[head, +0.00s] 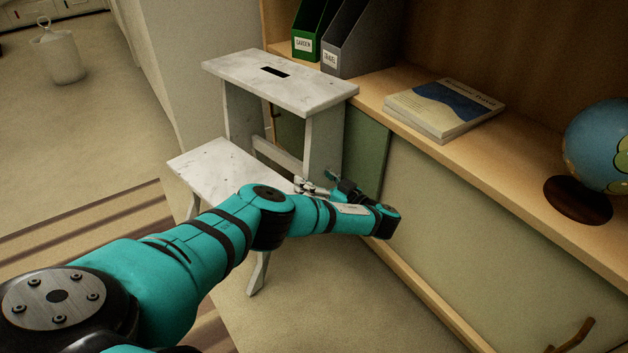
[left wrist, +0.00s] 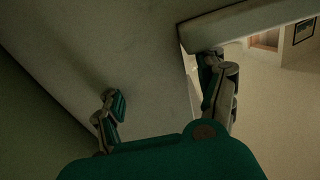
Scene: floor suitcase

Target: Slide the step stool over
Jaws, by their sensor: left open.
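The step stool (head: 281,82) is white, worn and two-stepped, with a dark slot in its top step. It stands upright on the floor against the front of a wooden cabinet. My left arm reaches across in front of its lower step, partly hiding its legs. My left gripper (head: 322,184) is at the stool's right side, low by the upright panel, with its fingers small and partly hidden. In the left wrist view the gripper (left wrist: 162,88) is open, with a pale stool panel (left wrist: 120,55) filling the space beyond its spread fingers. I cannot tell whether they touch it. My right gripper is not in view.
The cabinet shelf (head: 440,150) holds green and grey file holders (head: 352,40), books (head: 444,107) and a globe (head: 596,150). Sliding doors and a wooden handle (head: 572,337) are below. A striped rug (head: 95,235) lies left of the stool. Floor right of the arm is clear.

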